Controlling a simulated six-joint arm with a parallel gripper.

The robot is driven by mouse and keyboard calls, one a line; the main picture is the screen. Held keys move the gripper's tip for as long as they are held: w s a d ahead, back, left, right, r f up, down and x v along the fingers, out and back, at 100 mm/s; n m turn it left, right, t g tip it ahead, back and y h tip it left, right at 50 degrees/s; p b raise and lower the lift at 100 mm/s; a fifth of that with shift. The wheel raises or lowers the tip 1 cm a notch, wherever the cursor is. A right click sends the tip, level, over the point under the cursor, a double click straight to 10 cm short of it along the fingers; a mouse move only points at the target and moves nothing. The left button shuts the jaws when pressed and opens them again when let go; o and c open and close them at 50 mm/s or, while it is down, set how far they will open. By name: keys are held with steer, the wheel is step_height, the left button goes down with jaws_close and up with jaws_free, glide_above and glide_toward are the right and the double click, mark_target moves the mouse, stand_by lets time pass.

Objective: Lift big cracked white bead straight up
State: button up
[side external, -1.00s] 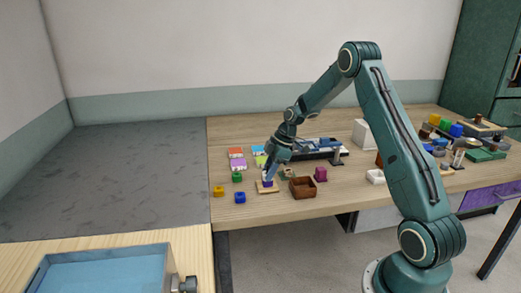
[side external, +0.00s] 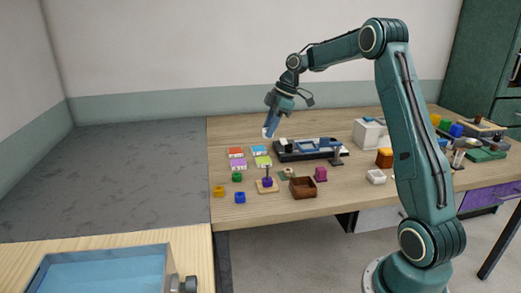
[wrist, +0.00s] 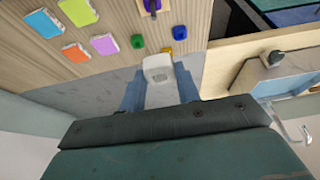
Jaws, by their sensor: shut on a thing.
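The big white bead (wrist: 157,68) is between the blue fingers of my gripper (wrist: 160,88) in the wrist view. It also shows as a small pale block at the fingertips of my gripper (side external: 268,132) in the side view, held well above the table and clear of it. My gripper is shut on it. Any crack is too small to make out. Below it, a wooden base (side external: 262,189) carries an upright rod with a purple bead (side external: 267,182) on it.
Green (side external: 237,177), yellow (side external: 218,190) and blue (side external: 240,197) beads lie left of the base. Coloured tiles (side external: 237,152) lie behind. A black tray (side external: 300,154) lies further back.

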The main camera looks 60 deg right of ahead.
mark_target(263, 130)
steer(key=shift+r, duration=2.05)
steer(key=shift+a, duration=0.1)
